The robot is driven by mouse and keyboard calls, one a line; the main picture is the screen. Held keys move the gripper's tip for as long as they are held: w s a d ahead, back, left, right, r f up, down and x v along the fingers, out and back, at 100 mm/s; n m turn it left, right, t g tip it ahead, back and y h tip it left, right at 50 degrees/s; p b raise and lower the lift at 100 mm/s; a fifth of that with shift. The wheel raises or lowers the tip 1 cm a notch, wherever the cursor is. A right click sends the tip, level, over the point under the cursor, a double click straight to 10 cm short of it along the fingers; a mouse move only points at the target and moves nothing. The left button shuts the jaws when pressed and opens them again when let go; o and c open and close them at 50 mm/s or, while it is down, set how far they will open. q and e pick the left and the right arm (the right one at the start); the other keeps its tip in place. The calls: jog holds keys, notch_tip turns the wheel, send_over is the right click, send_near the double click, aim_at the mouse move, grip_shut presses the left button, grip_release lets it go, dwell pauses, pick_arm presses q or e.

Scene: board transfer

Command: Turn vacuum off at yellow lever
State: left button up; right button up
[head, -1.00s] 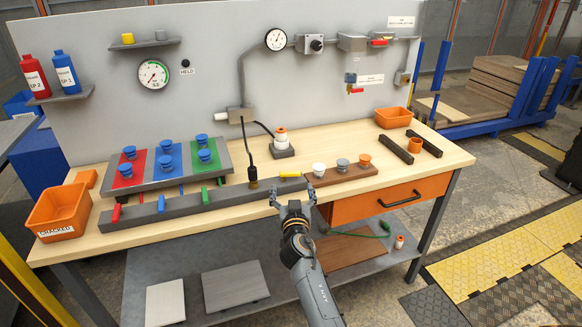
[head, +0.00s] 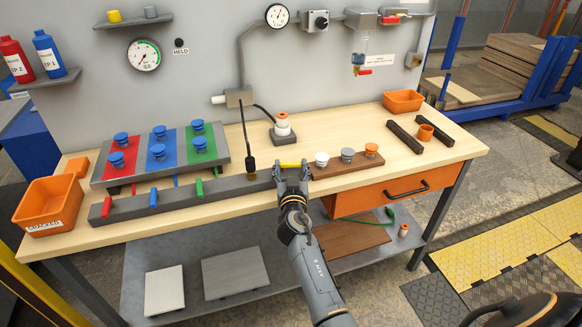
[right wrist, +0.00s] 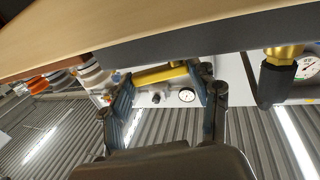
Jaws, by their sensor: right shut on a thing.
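The yellow lever (head: 291,164) sits at the right end of the dark grey rail (head: 225,187), lying sideways in the head view. My right gripper (head: 291,169) has one finger on each side of the lever and is shut on it. In the right wrist view, the yellow lever (right wrist: 160,73) spans between the two fingers of the right gripper (right wrist: 168,84). My left gripper is not in view. The vacuum gauge (head: 144,54) hangs on the back panel beside the HELD label; its reading is too small to tell.
Red (head: 106,207), blue (head: 153,197) and green (head: 199,188) levers stand along the rail to the left. A black hose with a brass fitting (head: 251,167) rises just left of my gripper. White, grey and orange suction cups on a brown board (head: 330,170) are close on the right.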

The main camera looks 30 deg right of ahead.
jog(key=c, duration=0.3)
jog(key=shift+d+r+n+t+y+p, duration=0.15)
jog(key=shift+n+t+y+p, duration=0.15)
jog(key=shift+n+y+p, duration=0.3)
jog(key=shift+w+d+r+n+y+p, duration=0.1)
jog(key=shift+n+y+p, duration=0.2)
jog(key=shift+y+p, duration=0.2)
jog(key=shift+d+n+y+p, duration=0.1)
jog(key=shift+n+y+p, duration=0.2)
jog(key=shift+y+p, duration=0.15)
jog(key=shift+w+f+n+t+y+p, duration=0.1)
jog(key=shift+f+n+t+y+p, duration=0.1)
jog(key=shift+n+t+y+p, duration=0.55)
jog(key=shift+m+g, duration=0.25)
jog(key=shift+g, duration=0.1)
jog(key=o, duration=1.1)
